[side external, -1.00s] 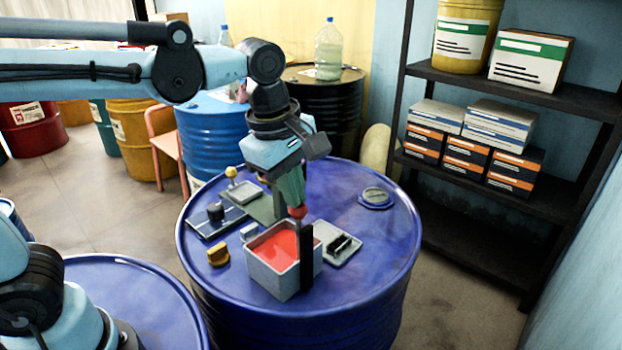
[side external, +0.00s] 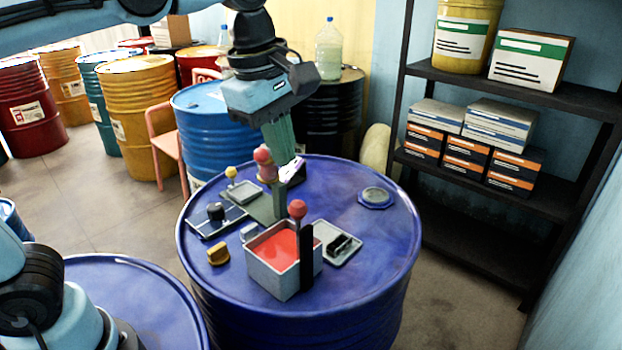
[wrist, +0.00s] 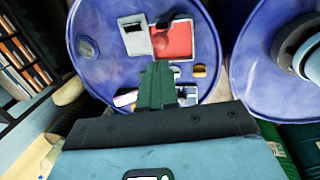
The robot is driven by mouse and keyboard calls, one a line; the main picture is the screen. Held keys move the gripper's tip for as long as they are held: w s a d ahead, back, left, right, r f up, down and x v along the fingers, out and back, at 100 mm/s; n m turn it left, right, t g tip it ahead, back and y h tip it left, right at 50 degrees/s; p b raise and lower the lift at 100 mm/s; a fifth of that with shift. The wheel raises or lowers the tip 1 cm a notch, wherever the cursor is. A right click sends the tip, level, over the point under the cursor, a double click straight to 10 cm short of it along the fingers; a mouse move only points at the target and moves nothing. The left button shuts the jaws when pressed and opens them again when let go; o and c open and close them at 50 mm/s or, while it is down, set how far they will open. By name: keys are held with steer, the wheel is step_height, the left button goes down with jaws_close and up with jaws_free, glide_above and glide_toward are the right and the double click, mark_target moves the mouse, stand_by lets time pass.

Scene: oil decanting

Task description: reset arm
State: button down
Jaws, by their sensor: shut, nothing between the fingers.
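My gripper (side external: 284,164) is shut and empty, with green fingers. It hangs above the back part of the blue drum top, behind the container. In the wrist view its shut fingers (wrist: 156,85) point toward the drum. A grey square container (side external: 280,281) with red liquid (side external: 275,248) stands on the drum top (side external: 345,235). A red-knobbed handle (side external: 297,209) stands upright at the container, apart from my gripper. A black upright piece (side external: 306,258) is at its front corner. Another red knob (side external: 263,154) stands near my fingers; I cannot tell whether they touch.
Around the container are a yellow block (side external: 218,254), a grey plate with a black part (side external: 338,243), a black-knobbed panel (side external: 216,220) and a blue cap (side external: 375,197). A black shelf (side external: 520,90) stands at right.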

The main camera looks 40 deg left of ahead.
step_height(320, 180, up, 6)
steer(key=s, duration=0.1)
steer(key=s+a+f+m+t, duration=0.1)
steer(key=a+f+m, duration=0.3)
steer(key=f+m, duration=0.5)
steer(key=s+a+f+m+t, duration=0.1)
steer(key=a+f+m+t, duration=0.3)
steer(key=f+m, duration=0.5)
steer(key=shift+s+a+f, duration=0.35)
steer(key=shift+a+f, duration=0.1)
steer(key=shift+a, duration=0.05)
